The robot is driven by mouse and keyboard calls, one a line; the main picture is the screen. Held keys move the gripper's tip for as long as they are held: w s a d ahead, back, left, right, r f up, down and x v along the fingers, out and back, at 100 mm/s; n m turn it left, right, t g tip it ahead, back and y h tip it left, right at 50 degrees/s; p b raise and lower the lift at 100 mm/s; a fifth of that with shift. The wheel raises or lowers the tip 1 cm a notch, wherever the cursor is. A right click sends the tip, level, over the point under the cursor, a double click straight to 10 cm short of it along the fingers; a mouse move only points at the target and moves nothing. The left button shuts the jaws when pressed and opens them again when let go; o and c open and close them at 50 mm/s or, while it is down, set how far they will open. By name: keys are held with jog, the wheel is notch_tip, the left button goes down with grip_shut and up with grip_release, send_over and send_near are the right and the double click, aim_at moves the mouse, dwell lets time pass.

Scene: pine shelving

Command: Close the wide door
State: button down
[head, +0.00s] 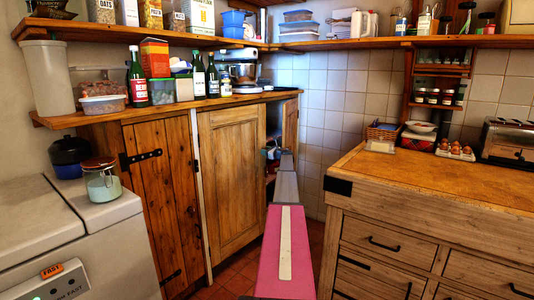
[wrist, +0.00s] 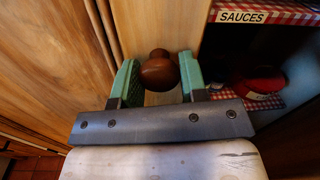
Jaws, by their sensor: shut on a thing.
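The pale pine panelled door (head: 230,180), seemingly the wide door, stands in the middle of the cupboard front in the head view. A dark opening shows at its right edge, so it appears ajar. In the wrist view a round brown knob (wrist: 158,72) sits on pale wood (wrist: 150,25). The green fingers of my gripper (wrist: 156,82) are on either side of the knob and shut on it. In the head view my gripper (head: 271,152) is small and partly hidden by my arm at the opening.
Right of the knob is an open cupboard with a shelf edge labelled SAUCES (wrist: 243,16) and a red item (wrist: 262,82). A narrower door (head: 290,122) stands open at the right. A drawer counter (head: 430,190) limits room there. A plank door (head: 165,190) is at left.

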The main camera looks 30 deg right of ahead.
jog(key=shift+n+g+y, duration=0.3)
jog(key=shift+n+y, duration=0.2)
jog(key=shift+y, duration=0.2)
jog(key=x, duration=0.4)
jog(key=shift+w+d, duration=0.15)
jog(key=shift+w, duration=0.05)
jog(key=c, duration=0.7)
grip_release()
jog(key=shift+w, duration=0.15)
jog(key=shift+o, duration=0.2)
jog(key=shift+r, duration=0.1)
jog(key=v, duration=1.1)
